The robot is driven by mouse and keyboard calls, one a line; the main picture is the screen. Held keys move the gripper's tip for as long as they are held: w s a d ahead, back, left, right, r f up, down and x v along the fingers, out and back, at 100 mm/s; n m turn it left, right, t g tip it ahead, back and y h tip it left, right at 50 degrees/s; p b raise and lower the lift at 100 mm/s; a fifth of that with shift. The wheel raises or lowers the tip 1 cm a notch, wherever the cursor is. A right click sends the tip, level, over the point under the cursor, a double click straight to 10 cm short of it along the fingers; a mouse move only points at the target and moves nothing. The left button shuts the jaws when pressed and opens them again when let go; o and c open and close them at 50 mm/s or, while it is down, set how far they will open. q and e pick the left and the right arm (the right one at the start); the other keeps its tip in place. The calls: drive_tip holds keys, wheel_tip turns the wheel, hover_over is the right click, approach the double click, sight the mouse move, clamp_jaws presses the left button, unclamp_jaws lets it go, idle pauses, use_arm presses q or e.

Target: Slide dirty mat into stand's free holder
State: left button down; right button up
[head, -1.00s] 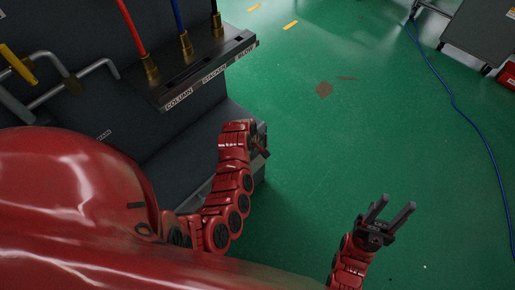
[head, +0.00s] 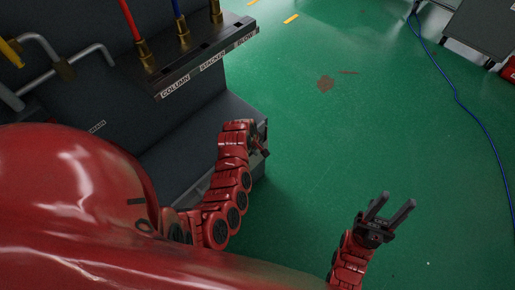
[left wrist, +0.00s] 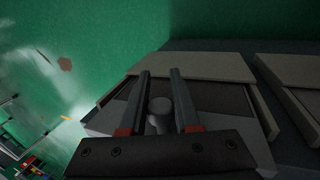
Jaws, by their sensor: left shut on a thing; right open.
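In the head view my left gripper (head: 258,142) is beside the front end of the dark grey bench, its fingers partly hidden by its wrist. In the left wrist view its two fingers (left wrist: 162,100) stand either side of a small grey round knob (left wrist: 160,106) and are shut on it. Behind them is a beige-edged holder (left wrist: 200,65) with a dark flat surface inside. A second beige-edged holder (left wrist: 292,72) lies to its right. I cannot tell which part is the dirty mat. My right gripper (head: 390,206) is open and empty above the green floor.
The dark grey bench (head: 190,130) has a shelf labelled COLUMN and STACKER, with red and blue pipes in brass fittings. Bent metal pipes (head: 75,65) are at left. A blue cable (head: 455,90) crosses the floor at right.

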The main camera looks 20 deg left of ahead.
use_arm(q)
drive_tip(key=c, duration=0.6)
unclamp_jaws()
drive_tip(key=shift+o, duration=0.2)
drive_tip(key=p+v, duration=0.3)
drive_tip(key=v, duration=1.4)
drive_tip(key=shift+r, duration=0.2)
